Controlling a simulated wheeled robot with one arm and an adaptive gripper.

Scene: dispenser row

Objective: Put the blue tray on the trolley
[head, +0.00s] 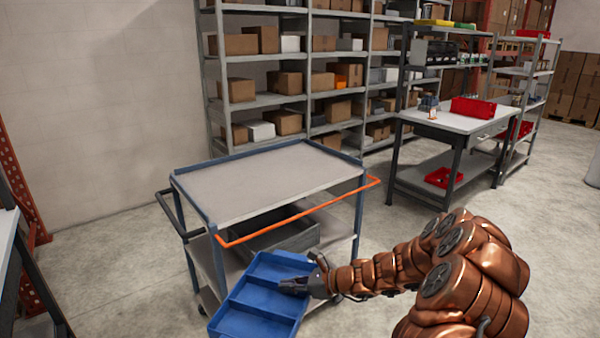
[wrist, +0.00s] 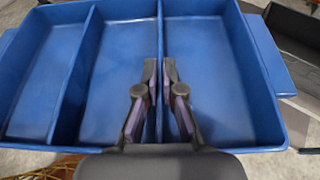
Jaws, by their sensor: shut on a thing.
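The blue tray (head: 262,302) hangs in front of the trolley, lower than the trolley's top, and is cut off by the bottom of the head view. It has several compartments split by dividers and looks empty. My gripper (head: 300,285) is shut on one of its dividers; the wrist view shows the fingers (wrist: 159,90) on both sides of that divider of the tray (wrist: 112,70). The trolley (head: 265,184) stands behind the tray, with a bare grey top, blue frame and orange front bar. The tray hides part of its lower shelf.
A grey bin (head: 275,238) sits on the trolley's lower shelf. A workbench (head: 455,119) with red bins stands to the right. Shelves with cardboard boxes (head: 240,90) line the back wall. The floor between trolley and workbench is clear.

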